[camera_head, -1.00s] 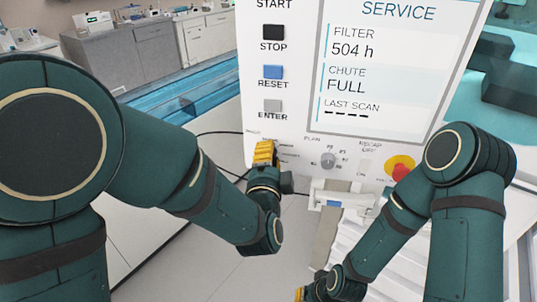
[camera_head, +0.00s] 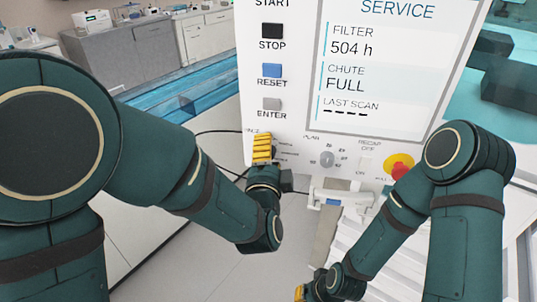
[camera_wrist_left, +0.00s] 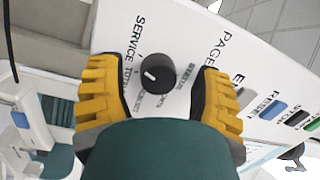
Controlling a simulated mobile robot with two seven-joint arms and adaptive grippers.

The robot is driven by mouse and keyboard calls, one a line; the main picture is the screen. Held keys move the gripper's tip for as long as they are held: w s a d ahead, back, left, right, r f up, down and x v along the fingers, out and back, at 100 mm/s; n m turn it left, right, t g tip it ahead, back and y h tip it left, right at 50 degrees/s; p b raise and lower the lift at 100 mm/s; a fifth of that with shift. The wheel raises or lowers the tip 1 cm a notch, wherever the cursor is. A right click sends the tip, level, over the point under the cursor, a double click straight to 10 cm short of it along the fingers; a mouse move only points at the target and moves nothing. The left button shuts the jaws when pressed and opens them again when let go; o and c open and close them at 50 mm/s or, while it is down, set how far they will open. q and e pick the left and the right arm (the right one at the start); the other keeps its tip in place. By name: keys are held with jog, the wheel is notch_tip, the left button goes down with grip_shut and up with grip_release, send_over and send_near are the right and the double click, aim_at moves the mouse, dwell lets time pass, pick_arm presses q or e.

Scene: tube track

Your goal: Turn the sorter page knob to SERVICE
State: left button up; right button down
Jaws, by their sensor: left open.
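The sorter page knob (camera_wrist_left: 158,72) is round and dark with a white pointer mark, on the white panel in the left wrist view. Its mark points to the left of the picture. Labels SERVICE and STATUS are printed around it, and PAGE beside it. My left gripper (camera_wrist_left: 160,92) is open, with one yellow finger on each side of the knob and gaps between. In the head view the left gripper (camera_head: 262,148) hides the knob. The screen (camera_head: 375,75) reads SERVICE, with FILTER 504 h and CHUTE FULL. My right gripper (camera_head: 303,292) is low and partly cut off.
A grey plan knob (camera_head: 327,159) and a red button on a yellow base (camera_head: 398,165) sit right of my left gripper. The STOP (camera_head: 272,30), RESET (camera_head: 272,70) and ENTER (camera_head: 271,104) buttons are above. A white bracket (camera_head: 342,192) juts out below.

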aim_at(270, 111)
pick_arm(q)
notch_tip(270, 111, up, 10)
jog(key=shift+s+f, duration=0.15)
jog(key=shift+f, duration=0.05)
jog(key=shift+w+r, duration=0.2)
jog(key=shift+s, duration=0.1)
jog(key=shift+f, duration=0.15)
